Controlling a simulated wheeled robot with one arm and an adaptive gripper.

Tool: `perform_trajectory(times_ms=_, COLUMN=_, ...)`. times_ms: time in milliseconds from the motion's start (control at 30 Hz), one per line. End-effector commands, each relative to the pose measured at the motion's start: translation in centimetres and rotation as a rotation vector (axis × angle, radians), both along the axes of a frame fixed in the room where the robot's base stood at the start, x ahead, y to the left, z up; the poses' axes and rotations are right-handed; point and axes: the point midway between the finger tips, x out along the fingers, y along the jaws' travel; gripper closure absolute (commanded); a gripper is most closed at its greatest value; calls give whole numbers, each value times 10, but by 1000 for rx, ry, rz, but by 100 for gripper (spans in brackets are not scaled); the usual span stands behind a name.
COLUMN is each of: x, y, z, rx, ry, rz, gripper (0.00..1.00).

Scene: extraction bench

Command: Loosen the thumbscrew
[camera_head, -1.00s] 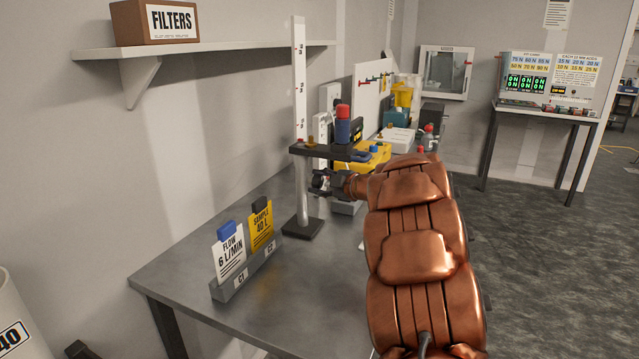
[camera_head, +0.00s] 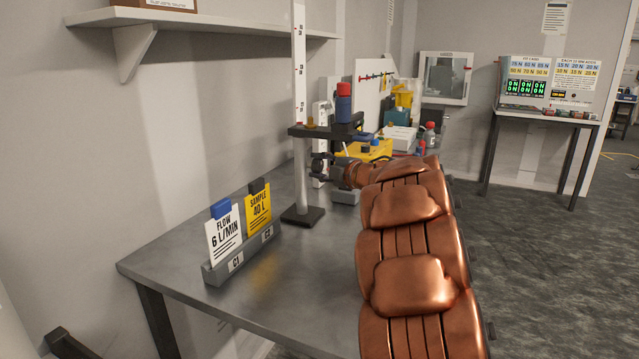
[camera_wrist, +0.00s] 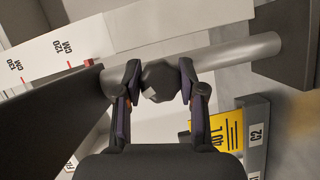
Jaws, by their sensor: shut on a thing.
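In the wrist view, a dark faceted knob, the thumbscrew (camera_wrist: 160,82), sits between my gripper's (camera_wrist: 160,85) two fingers, which are shut on it from both sides. It is in front of the round grey post (camera_wrist: 235,52) of a stand. In the head view, my gripper (camera_head: 322,166) is beside the post (camera_head: 301,180), just below the dark shelf-like carriage (camera_head: 312,131). The thumbscrew itself is too small or hidden to make out there. A white scale (camera_head: 300,60) with red marks rises above the carriage; it also shows in the wrist view (camera_wrist: 50,60).
A blue and red cylinder (camera_head: 343,105) stands on the carriage. A grey holder (camera_head: 212,275) with a white FLOW card (camera_head: 224,243) and a yellow SAMPLE card (camera_head: 259,212) is left of the stand. Yellow gear and bottles crowd the bench behind. The front bench top (camera_head: 285,290) is clear.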

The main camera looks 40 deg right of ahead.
Motion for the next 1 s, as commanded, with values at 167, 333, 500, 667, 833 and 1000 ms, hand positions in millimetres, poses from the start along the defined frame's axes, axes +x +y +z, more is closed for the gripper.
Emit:
perform_trajectory(times_ms=167, x=0, y=0, z=-8, rx=-113, ry=-67, rz=0, gripper=95)
perform_trajectory(times_ms=333, x=0, y=0, z=-8, rx=-218, ry=-129, rz=0, gripper=95)
perform_trajectory(times_ms=500, x=-1, y=0, z=-8, rx=-316, ry=-185, rz=-1, gripper=95)
perform_trajectory(times_ms=667, x=0, y=0, z=-6, rx=-393, ry=-231, rz=1, gripper=95)
perform_trajectory(times_ms=833, x=0, y=0, z=-4, rx=-453, ry=-266, rz=1, gripper=95)
perform_trajectory(times_ms=1000, x=0, y=0, z=-3, rx=-489, ry=-286, rz=0, gripper=95)
